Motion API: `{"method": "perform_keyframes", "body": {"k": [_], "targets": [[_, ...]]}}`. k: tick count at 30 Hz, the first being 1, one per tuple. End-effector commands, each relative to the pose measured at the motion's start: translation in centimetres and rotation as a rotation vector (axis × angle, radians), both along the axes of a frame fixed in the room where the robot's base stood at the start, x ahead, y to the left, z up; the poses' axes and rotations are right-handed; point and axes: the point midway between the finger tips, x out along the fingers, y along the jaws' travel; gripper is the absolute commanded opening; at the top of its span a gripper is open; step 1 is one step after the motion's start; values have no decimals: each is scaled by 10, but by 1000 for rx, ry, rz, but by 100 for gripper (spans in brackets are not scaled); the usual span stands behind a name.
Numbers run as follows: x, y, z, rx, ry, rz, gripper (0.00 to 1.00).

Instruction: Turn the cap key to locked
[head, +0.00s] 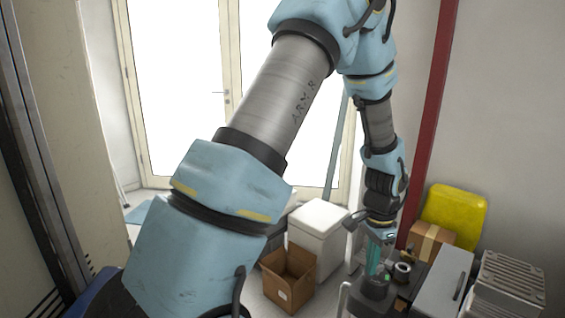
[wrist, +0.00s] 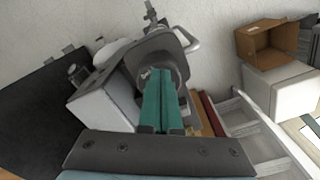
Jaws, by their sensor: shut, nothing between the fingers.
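A dark grey compressor unit (wrist: 186,62) with a round housing fills the middle of the wrist view. My gripper (wrist: 158,74) has long teal fingers, pressed together and empty. Their tips overlap the round dark end of the unit in the picture; I cannot tell whether they touch it. That end is partly hidden behind the fingers, and I cannot make out the cap key or its position. In the head view my gripper (head: 374,270) points down over the dark unit (head: 372,293), beside a small round fitting (head: 402,271).
Grey metal units (head: 443,281) and a ribbed casing (head: 509,284) stand to the right. An open cardboard box (head: 288,279) and a white box (head: 318,226) stand to the left. A yellow container (head: 454,217) is behind, near a red post (head: 432,110).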

Motion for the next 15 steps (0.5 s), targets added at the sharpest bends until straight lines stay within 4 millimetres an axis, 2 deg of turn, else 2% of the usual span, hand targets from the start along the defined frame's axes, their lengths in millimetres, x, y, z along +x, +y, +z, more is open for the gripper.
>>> {"method": "perform_keyframes", "body": {"k": [15], "targets": [[11, 1, 1, 0, 0, -1, 0]]}}
